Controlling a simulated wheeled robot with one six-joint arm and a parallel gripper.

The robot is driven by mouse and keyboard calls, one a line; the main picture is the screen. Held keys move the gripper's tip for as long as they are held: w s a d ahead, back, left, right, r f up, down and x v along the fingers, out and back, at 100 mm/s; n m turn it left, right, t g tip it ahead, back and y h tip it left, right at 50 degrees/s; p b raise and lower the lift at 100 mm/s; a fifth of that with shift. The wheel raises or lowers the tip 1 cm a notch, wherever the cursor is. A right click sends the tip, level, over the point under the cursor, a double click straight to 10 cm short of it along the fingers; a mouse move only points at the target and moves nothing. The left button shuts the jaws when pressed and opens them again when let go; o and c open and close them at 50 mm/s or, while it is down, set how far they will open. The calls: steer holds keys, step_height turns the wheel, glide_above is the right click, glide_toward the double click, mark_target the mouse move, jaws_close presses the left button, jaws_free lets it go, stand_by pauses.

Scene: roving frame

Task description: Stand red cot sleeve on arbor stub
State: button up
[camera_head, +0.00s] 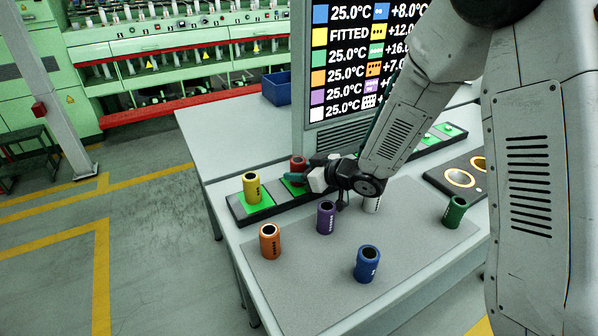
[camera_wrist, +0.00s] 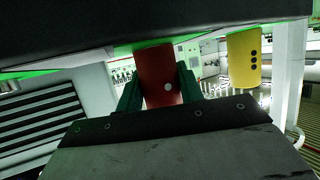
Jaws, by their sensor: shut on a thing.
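The red sleeve (camera_head: 298,163) is held upright at the dark rail (camera_head: 240,212), just right of the yellow sleeve (camera_head: 251,187), which stands on a green pad of that rail. My gripper (camera_head: 300,172) reaches in from the right and is shut on the red sleeve. In the wrist view the red sleeve (camera_wrist: 158,72) sits between my two green fingers, its rail-side end close to a green pad edge. The yellow sleeve (camera_wrist: 243,60) shows beside it. The stub under the red sleeve is hidden, and I cannot tell whether they touch.
Orange (camera_head: 270,241), purple (camera_head: 326,217), blue (camera_head: 367,263) and green (camera_head: 455,211) sleeves stand on the grey mat (camera_head: 310,275). A display (camera_head: 350,60), whose yellow row reads FITTED, rises behind. A ringed dark tray (camera_head: 440,178) lies right.

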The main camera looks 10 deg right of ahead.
steer(key=shift+s+f, duration=0.2)
steer(key=shift+f, duration=0.5)
jaws_close()
steer(key=o, duration=1.1)
jaws_free()
steer(key=shift+w+f, duration=0.1)
steer(key=shift+f, duration=0.05)
steer(key=shift+c, duration=0.2)
steer(key=shift+o, duration=0.3)
steer(key=shift+w+r, duration=0.1)
steer(key=shift+r, duration=0.1)
steer(key=shift+r, duration=0.1)
